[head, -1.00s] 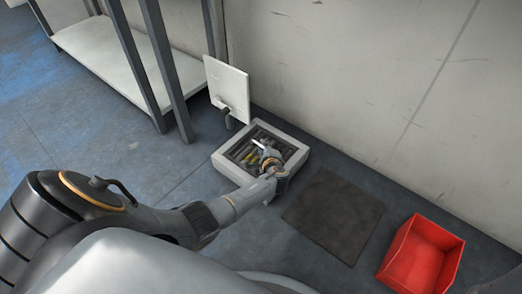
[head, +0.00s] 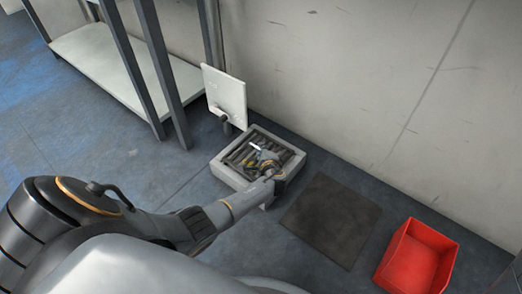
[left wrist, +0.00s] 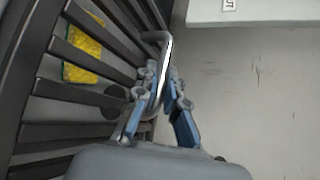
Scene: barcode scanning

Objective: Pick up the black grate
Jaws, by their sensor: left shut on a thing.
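The black grate (head: 237,155) is a set of dark parallel bars at the low pale square basin (head: 226,175) on the floor by the wall. My left gripper (head: 266,160) is over the grate's right part. In the left wrist view, the grate's bars (left wrist: 70,132) fill the left side, and the left gripper's blue-grey fingers (left wrist: 163,88) are closed on its pale looped handle (left wrist: 152,37). Whether the grate is clear of the basin I cannot tell. A yellow object (left wrist: 82,52) shows between the bars. My right gripper is not in view.
A white panel (head: 225,95) stands upright behind the basin. A dark flat mat (head: 330,220) lies to its right, with a red bin (head: 415,260) beyond. A shelf rack (head: 120,65) stands at the upper left. The wall closes off the back.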

